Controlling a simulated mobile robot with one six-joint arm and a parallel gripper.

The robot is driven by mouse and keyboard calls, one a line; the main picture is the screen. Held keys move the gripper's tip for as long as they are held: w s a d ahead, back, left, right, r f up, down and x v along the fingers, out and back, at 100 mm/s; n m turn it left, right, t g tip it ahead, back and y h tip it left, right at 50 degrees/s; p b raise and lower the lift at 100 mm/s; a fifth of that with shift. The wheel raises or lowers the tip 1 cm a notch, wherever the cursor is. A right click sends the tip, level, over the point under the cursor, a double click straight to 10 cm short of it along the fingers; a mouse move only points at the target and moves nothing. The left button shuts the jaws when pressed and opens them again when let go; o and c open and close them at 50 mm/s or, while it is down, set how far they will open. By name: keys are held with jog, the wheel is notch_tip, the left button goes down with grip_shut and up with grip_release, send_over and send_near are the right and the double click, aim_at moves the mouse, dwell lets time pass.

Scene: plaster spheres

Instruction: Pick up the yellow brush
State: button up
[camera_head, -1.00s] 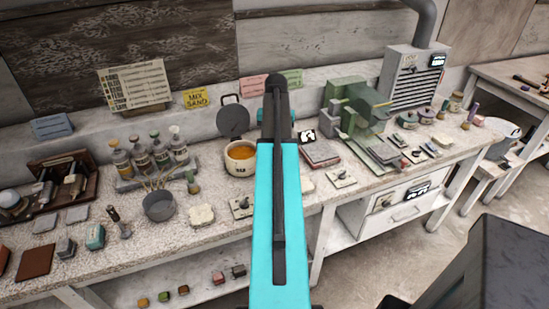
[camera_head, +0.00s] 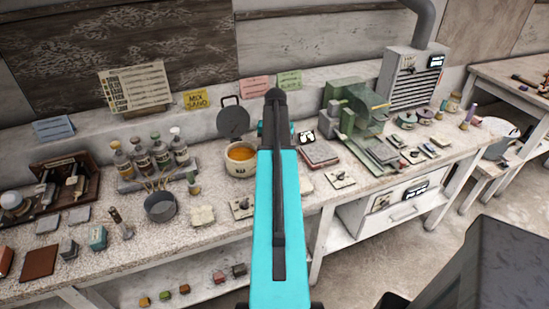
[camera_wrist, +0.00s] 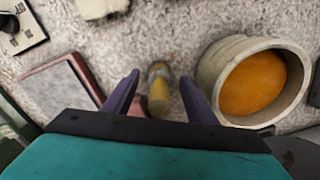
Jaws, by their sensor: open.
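The yellow brush (camera_wrist: 158,92) lies on the speckled bench top in the wrist view, with a grey band near its far end. My gripper (camera_wrist: 159,88) is open, with one purple finger on each side of the brush. The brush sits between the fingers, apart from both in the picture. Its near end reaches toward the gripper's dark edge. I cannot tell how high the fingers are above the bench. In the head view my arm covers this spot, and I see neither the brush nor the fingertips.
A pale pot with orange contents (camera_wrist: 251,83) stands close to the right finger in the wrist view; it also shows in the head view (camera_head: 240,160). A flat, dark-rimmed slab (camera_wrist: 55,93) lies to the left. A green machine (camera_head: 350,115) stands right of my arm.

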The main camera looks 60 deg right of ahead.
jog(key=shift+f, duration=0.6)
jog(key=c, duration=1.2)
jog(key=shift+o, duration=0.2)
jog(key=shift+r, duration=0.15)
jog(key=shift+r+b, duration=1.2)
jog(key=shift+r, duration=3.7)
